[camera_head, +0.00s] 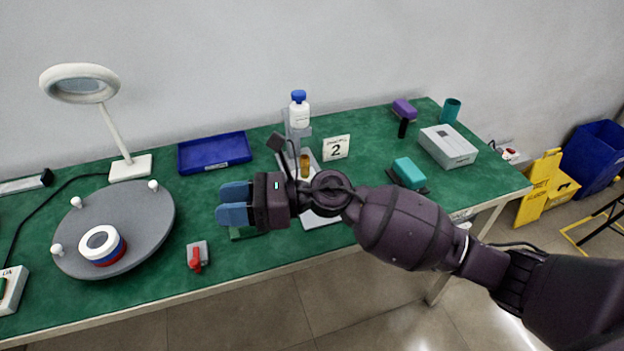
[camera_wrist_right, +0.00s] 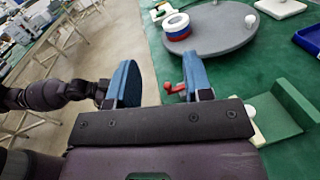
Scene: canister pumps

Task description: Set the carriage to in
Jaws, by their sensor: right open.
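My right gripper (camera_head: 226,204) is open and empty, with its blue fingers pointing left above the green table. It hides part of a white and grey stand (camera_head: 322,219) carrying a white bottle with a blue cap (camera_head: 299,112) and an amber part (camera_head: 305,165). I cannot tell which part of the stand is the carriage or how it is set. In the right wrist view the open fingers (camera_wrist_right: 160,85) have a small red lever (camera_wrist_right: 175,89) showing beyond them, apart from them. My left gripper is not in view.
A grey turntable (camera_head: 150,215) with white knobs bears a ringed roll (camera_head: 102,245). The red lever sits on a grey block (camera_head: 197,254). A blue tray (camera_head: 214,152), a sign "2" (camera_head: 336,147), a lamp (camera_head: 130,167) and a grey box (camera_head: 448,147) stand around.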

